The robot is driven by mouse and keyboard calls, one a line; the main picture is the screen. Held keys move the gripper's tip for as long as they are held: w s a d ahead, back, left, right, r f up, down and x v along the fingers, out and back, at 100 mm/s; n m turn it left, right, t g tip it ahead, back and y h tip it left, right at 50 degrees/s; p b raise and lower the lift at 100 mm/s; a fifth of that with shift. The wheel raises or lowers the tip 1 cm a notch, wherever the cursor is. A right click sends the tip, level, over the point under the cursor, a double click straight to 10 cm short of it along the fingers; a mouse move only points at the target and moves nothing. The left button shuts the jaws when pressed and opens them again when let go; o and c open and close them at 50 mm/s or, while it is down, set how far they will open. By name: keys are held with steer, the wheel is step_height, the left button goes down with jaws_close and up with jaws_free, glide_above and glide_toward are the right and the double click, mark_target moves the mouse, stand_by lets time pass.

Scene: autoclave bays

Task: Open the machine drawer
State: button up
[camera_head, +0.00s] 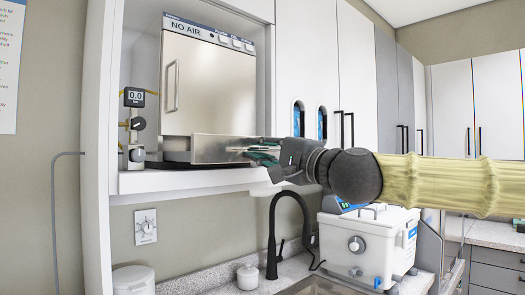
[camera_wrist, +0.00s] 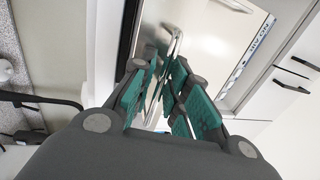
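The machine (camera_head: 208,85) is a steel-fronted autoclave labelled "NO AIR", standing in a white cabinet bay. Its upper door is shut and has a vertical handle (camera_head: 172,86) at the left. The low steel drawer (camera_head: 212,149) at its base stands out from the body, shifted right of the door, so it looks partly open. My gripper (camera_head: 262,153) is at the right part of the drawer front. In the wrist view, its green-padded fingers (camera_wrist: 165,78) close around a curved metal bar, the drawer handle (camera_wrist: 177,42). The grip hides part of the handle.
A gauge with valves (camera_head: 135,125) stands left of the machine on the shelf (camera_head: 200,180). Below are a black faucet (camera_head: 272,235), a sink and a white water bath (camera_head: 368,240) under my arm. Cabinets with black handles (camera_head: 347,130) are at right.

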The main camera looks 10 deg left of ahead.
steer(key=shift+d, duration=0.1)
steer(key=v, duration=1.2)
stand_by(0.4)
